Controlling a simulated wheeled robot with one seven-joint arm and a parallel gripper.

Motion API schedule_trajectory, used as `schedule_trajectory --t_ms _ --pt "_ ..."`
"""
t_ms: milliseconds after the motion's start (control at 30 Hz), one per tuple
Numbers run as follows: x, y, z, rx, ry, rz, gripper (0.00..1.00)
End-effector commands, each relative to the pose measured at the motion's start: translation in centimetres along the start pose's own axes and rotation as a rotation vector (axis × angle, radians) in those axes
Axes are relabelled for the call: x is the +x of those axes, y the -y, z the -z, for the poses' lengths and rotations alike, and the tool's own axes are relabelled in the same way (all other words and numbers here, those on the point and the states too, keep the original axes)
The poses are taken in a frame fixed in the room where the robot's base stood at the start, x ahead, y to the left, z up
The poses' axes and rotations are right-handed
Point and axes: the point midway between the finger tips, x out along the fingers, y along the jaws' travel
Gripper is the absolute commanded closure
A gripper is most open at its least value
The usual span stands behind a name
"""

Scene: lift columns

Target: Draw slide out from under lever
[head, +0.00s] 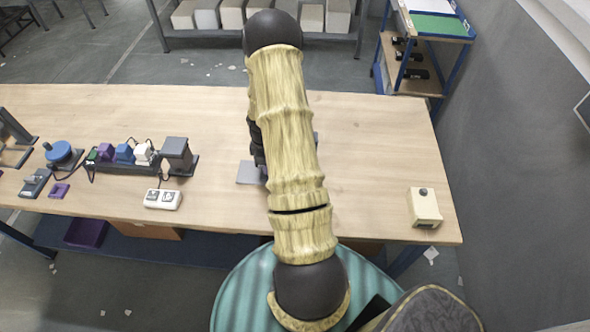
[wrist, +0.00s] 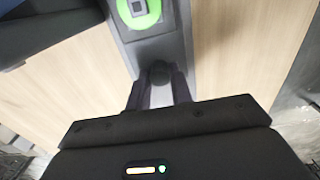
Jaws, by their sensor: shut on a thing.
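In the wrist view a grey slide (wrist: 177,50) runs up the picture over the wooden table. A green round patch with a dark square mark (wrist: 138,10) shows at its far end. My gripper (wrist: 160,92) is shut on a dark round knob (wrist: 159,72) on the slide. A thick dark bar (wrist: 50,35) lies across the upper left; it may be the lever, but I cannot tell whether it crosses over the slide. In the head view my arm hides the gripper and most of this fixture; only a grey plate (head: 249,173) shows beside the arm.
On the table (head: 380,150) to the left stand a power strip with coloured plugs (head: 123,160), a dark box (head: 176,153), a white socket block (head: 163,199) and a blue round knob (head: 60,152). A cream box (head: 424,207) sits near the right edge. The table between is clear.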

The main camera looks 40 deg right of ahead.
Motion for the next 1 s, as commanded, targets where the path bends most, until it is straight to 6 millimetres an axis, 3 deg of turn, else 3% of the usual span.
schedule_trajectory --t_ms 1000 --pt "-0.1 -0.2 5.0 0.0 -0.003 -0.006 0.93"
